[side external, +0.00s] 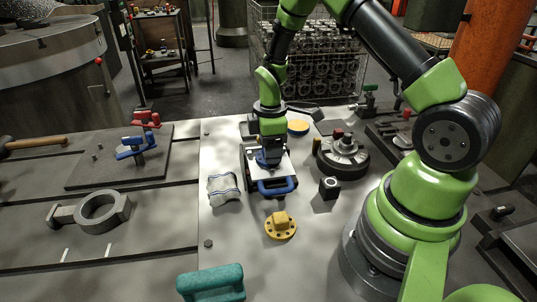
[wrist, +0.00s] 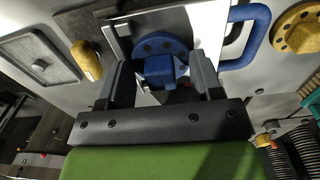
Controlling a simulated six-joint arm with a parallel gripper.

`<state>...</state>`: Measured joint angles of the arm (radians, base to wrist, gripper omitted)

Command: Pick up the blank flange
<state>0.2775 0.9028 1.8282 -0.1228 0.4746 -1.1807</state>
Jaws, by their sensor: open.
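A blue flange with bolt holes and a raised block in its middle shows in the wrist view (wrist: 158,45). It lies on a pale tray with a blue handle (wrist: 247,30), and in the side view the handle shows at the tray's near end (side external: 277,187). My gripper (side external: 269,152) is above the tray in the side view and hides much of the flange. In the wrist view my open gripper (wrist: 160,68) has one finger on each side of the blue block. I cannot tell whether they touch it. A yellow flange (side external: 281,226) lies in front of the tray.
A round dark casting (side external: 342,157) stands at the right. A teal handle-shaped thing (side external: 211,281) is at the front. The bench around the yellow flange is clear.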

